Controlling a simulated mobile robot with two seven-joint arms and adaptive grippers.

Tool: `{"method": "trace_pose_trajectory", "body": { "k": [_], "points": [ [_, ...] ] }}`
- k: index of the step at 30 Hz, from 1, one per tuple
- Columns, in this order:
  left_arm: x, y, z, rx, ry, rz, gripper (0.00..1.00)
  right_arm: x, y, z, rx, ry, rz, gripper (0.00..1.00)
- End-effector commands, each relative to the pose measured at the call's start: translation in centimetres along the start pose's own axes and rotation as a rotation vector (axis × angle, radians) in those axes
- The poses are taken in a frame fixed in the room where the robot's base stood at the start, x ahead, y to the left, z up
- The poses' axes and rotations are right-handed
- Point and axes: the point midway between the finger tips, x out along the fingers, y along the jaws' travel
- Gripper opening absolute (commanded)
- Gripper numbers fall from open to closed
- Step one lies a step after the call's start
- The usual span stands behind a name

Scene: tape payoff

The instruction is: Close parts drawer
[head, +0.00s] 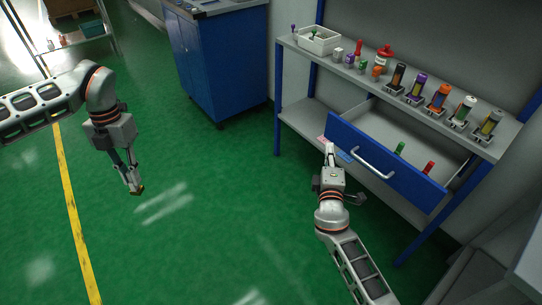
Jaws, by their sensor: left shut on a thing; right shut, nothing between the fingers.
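The parts drawer (398,176) is pulled out below the workbench top. It has a blue front with a silver bar handle (372,162). A green part (400,148) and a red part (429,167) stand inside it. My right gripper (329,148) is shut and empty, at the left end of the drawer front; I cannot tell whether it touches. My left gripper (136,190) hangs over the open floor, well away from the drawer. It is shut on a small brownish thing at its fingertips, too small to identify.
The grey bench top (335,66) carries a white bin (319,41), several small coloured parts and a row of holders with cylinders. A blue cabinet (222,60) stands behind to the left. The green floor (190,245) is clear between my arms.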

Motion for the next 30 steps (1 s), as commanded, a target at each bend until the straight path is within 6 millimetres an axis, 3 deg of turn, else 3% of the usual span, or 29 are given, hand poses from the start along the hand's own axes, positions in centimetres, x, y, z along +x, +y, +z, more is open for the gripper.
{"method": "trace_pose_trajectory", "body": {
  "k": [3, 9, 24, 30],
  "points": [
    [-0.1, 0.0, 0.0, 0.001, -0.001, 0.0, 0.0, 1.8, 0.0, 0.8, -0.003, -0.001, 0.0, 0.0],
    [-0.5, 0.0, 0.0, 0.001, -0.005, 0.0, 0.0, 3.4, 0.1, 2.4, 0.0, -0.001, 0.001, 0.0],
    [-0.4, 0.0, 0.0, 0.001, -0.004, 0.0, 0.0, 3.8, -0.1, 2.9, 0.0, 0.0, -0.001, 0.0],
    [0.8, 0.0, 0.0, 0.001, 0.008, -0.001, 0.0, 4.6, -0.3, 3.8, 0.0, -0.001, -0.002, 0.0]
  ]
}}
